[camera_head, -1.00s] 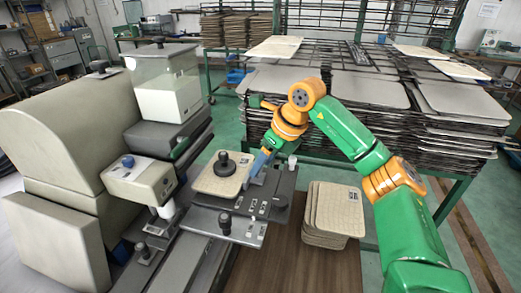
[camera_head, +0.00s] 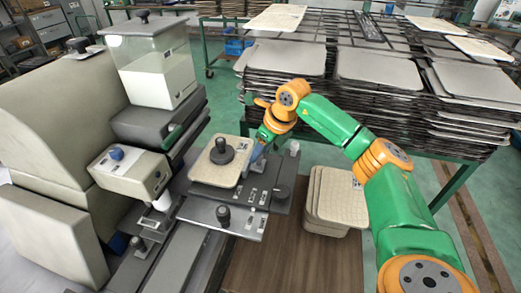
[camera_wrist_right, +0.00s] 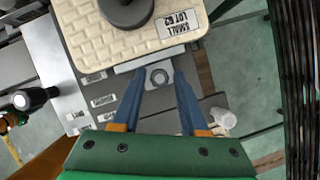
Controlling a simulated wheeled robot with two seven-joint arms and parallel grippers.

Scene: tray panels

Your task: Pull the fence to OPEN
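A grey bar (camera_wrist_right: 130,66) runs along the edge of a beige panel (camera_wrist_right: 100,35) in the right wrist view; it may be the fence. A grey tab with a round bolt (camera_wrist_right: 158,76) joins it. My right gripper (camera_wrist_right: 160,72) has its blue fingers apart, one on each side of this tab. I cannot tell whether they touch it. In the head view, my right gripper (camera_head: 254,160) reaches down at the right edge of the panel (camera_head: 216,172), which lies under a black knob (camera_head: 222,148). My left gripper is not in view.
A grey plate with small labels (camera_head: 232,217) carries another black knob (camera_head: 223,214). The beige machine (camera_head: 45,130) stands left. A stack of panels (camera_head: 330,210) sits on the brown table to the right. A green rack of stacked trays (camera_head: 380,80) stands behind.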

